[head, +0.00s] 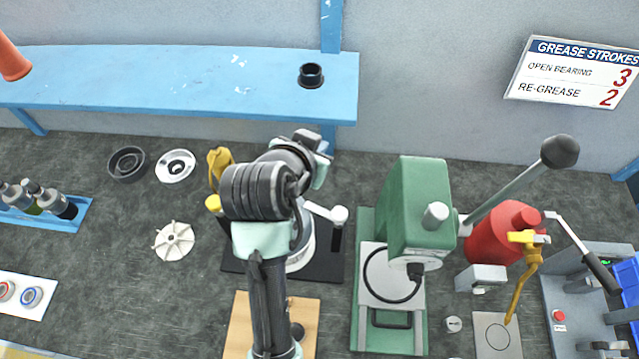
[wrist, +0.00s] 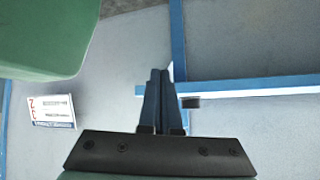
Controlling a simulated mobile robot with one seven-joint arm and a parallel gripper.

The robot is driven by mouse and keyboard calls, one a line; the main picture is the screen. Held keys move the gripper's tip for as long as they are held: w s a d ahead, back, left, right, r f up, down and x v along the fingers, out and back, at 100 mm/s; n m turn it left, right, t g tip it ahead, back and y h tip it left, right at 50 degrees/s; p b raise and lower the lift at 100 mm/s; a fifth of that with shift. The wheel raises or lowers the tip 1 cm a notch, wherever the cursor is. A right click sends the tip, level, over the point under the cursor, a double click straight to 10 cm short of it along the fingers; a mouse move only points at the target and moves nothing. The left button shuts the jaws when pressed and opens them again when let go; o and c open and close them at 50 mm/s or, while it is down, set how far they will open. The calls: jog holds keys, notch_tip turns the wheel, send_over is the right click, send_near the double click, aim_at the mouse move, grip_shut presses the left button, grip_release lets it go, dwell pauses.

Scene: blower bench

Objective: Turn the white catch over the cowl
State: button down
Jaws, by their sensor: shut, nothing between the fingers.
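My gripper (wrist: 160,76) shows in the wrist view with its two dark fingers shut together and nothing between them. Its fingers show against the grey wall and blue shelf. In the head view my arm stands over the blower (head: 303,252), hiding much of it, and the fingertips cannot be made out. The blower is a white body on a black mat. A white lever-like part with a rounded end (head: 339,213), which may be the catch, sticks out to its right. The cowl cannot be told apart behind my arm. Neither catch nor cowl shows in the wrist view.
A green press (head: 415,205) with a long lever stands close on the right; its green also fills the wrist view's upper left. A red cylinder (head: 495,232) is beyond it. A blue shelf (head: 180,80) runs behind. A white impeller (head: 173,241) and round parts lie left.

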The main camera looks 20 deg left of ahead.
aim_at(315, 208)
jog(key=f+p, duration=0.1)
jog(key=f, duration=0.3)
jog(key=s+f+g+p, duration=0.1)
jog(key=f, duration=0.4)
jog(key=s+f+g+h+p, duration=0.1)
jog(key=f+p, duration=0.1)
jog(key=f, duration=0.3)
jog(key=shift+s+d+f, duration=0.1)
jog(key=shift+d+f, duration=0.1)
jog(key=shift+f, duration=0.05)
jog(key=shift+s+r+n+y+p, duration=0.1)
jog(key=shift+s+n+y+p, duration=0.3)
jog(key=shift+n+p, duration=0.15)
jog(key=shift+s+a, duration=0.1)
jog(key=shift+s, duration=0.6)
